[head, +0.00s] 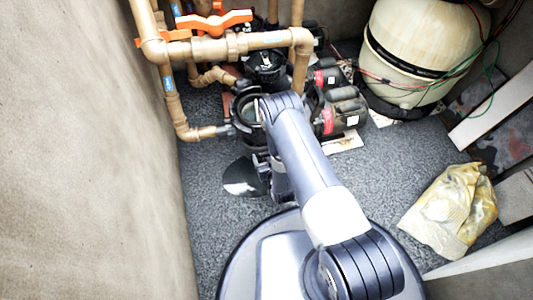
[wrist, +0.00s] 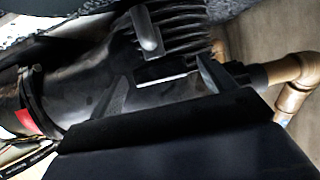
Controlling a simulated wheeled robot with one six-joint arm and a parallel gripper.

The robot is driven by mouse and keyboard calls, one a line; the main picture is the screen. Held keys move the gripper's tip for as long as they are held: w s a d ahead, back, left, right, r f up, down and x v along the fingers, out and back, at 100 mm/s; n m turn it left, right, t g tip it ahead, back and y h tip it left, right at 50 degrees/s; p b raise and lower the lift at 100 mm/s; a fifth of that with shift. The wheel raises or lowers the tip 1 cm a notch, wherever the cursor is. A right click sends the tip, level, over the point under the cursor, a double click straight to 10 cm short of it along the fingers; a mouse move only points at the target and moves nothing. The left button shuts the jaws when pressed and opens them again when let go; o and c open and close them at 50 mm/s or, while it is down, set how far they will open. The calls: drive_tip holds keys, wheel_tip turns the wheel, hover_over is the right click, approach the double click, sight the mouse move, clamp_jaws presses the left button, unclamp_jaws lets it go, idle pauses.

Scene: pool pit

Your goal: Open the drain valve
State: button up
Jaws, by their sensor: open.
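Orange valve handles (head: 224,20) sit on the tan pipes at the top left of the head view. Which of them is the drain valve I cannot tell. No orange handle shows in the wrist view. My gripper (wrist: 163,84) is open in the wrist view, its fingers apart in front of a black ribbed pump body (wrist: 95,75). I see nothing held between them. In the head view my arm reaches over the pumps, well below the handles, and hides part of the equipment.
Tan pipes (head: 265,40) run along the left wall and above the pumps (head: 340,108). A large cream tank (head: 420,50) stands at the back right with loose wires. A crumpled yellowish bag (head: 452,210) lies on the right. Grey floor (head: 385,155) is clear between.

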drive_tip(key=shift+c, duration=0.2)
drive_tip(key=c, duration=0.9)
drive_tip(key=shift+c, duration=0.2)
drive_tip(key=shift+d+n+y, duration=0.1)
drive_tip(key=shift+n+y, duration=0.2)
drive_tip(key=shift+w+d+n+g+y, duration=0.2)
drive_tip(key=shift+n+g+y, duration=0.2)
drive_tip(key=shift+n+y, duration=0.45)
drive_tip(key=shift+d+n+g+y, duration=0.15)
drive_tip(key=shift+n+g+y, duration=1.15)
drive_tip(key=shift+n+y, duration=0.45)
